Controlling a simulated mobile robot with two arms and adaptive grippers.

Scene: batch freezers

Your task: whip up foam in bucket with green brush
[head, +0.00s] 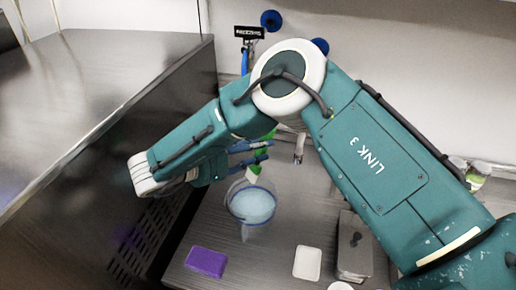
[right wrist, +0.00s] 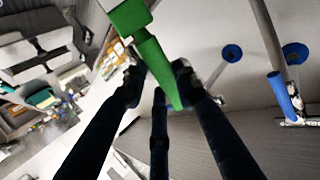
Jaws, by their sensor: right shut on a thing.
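The green brush (head: 262,150) is held in my right gripper (head: 248,153), partly hidden behind my arm in the head view. In the right wrist view the green brush (right wrist: 152,48) lies between the dark fingers of the gripper (right wrist: 160,88), which are shut on it. The bucket (head: 233,212) is clear with a blue rim and stands on the metal counter just below the gripper in the picture. Pale blue liquid fills its lower view; I cannot tell whether there is foam. My left gripper is not in view.
A purple sponge-like block (head: 206,262), a white block (head: 307,262) and a metal container (head: 355,248) stand on the counter (head: 270,265) near the bucket. A large metal machine (head: 90,120) rises at left. Blue tools hang on the back wall. Jars stand at right.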

